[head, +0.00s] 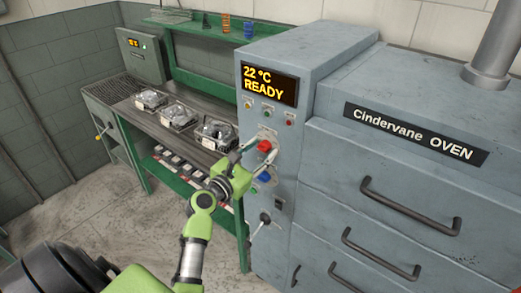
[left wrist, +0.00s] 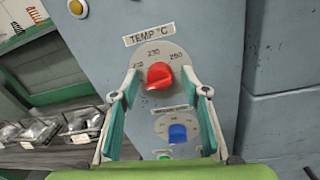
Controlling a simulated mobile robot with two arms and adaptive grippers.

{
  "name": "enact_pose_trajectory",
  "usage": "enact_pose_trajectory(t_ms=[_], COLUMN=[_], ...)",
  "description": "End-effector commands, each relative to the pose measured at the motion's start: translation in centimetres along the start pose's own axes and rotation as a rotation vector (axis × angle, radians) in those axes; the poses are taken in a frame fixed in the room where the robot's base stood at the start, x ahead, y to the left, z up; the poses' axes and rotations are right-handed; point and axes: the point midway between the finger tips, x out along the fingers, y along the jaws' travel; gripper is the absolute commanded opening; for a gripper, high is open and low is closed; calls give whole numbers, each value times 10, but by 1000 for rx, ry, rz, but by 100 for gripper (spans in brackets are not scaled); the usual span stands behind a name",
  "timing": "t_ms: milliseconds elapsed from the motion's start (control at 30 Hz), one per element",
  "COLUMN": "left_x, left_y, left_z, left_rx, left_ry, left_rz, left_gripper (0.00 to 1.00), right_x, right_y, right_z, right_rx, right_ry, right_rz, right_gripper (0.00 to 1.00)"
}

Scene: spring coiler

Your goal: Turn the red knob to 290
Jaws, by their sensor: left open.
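The red knob (head: 264,146) is on the front panel of the grey oven, below its display. In the left wrist view the red knob (left wrist: 159,76) sits on a round dial (left wrist: 180,56) under a "TEMP °C" label (left wrist: 149,34). Numbers around the dial include 230 and one that looks like 260 or 250. My left gripper (head: 258,150) is open in front of the panel. In the left wrist view its fingers (left wrist: 158,95) stand either side of the red knob; I cannot tell whether they touch it. My right gripper is not in view.
A blue knob (left wrist: 178,133) sits below the red one, with a green button (left wrist: 165,156) under it. The display (head: 269,83) reads 22 °C READY. Drawer handles (head: 409,204) stick out at right. A green bench (head: 180,140) with several trays stands at left.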

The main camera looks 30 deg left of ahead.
Motion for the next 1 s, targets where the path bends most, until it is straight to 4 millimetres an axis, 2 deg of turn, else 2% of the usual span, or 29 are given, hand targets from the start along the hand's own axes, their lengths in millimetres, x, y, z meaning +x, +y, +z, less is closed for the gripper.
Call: enact_pose_trajectory(t_ms=[67,100,233,667,1000], left_x=[0,0,0,0,-1], left_y=[0,0,0,-1,-2], left_z=[0,0,0,-1,-4], left_rx=[0,0,0,55,300], left_ry=[0,0,0,-4,-19], left_rz=[0,0,0,-1,2], left_gripper=[42,37,4,4,4], right_x=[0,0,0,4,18], right_y=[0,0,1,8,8], right_z=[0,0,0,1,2], right_rx=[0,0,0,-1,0], right_ry=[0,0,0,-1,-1], right_rz=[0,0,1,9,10], right_gripper=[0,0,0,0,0])
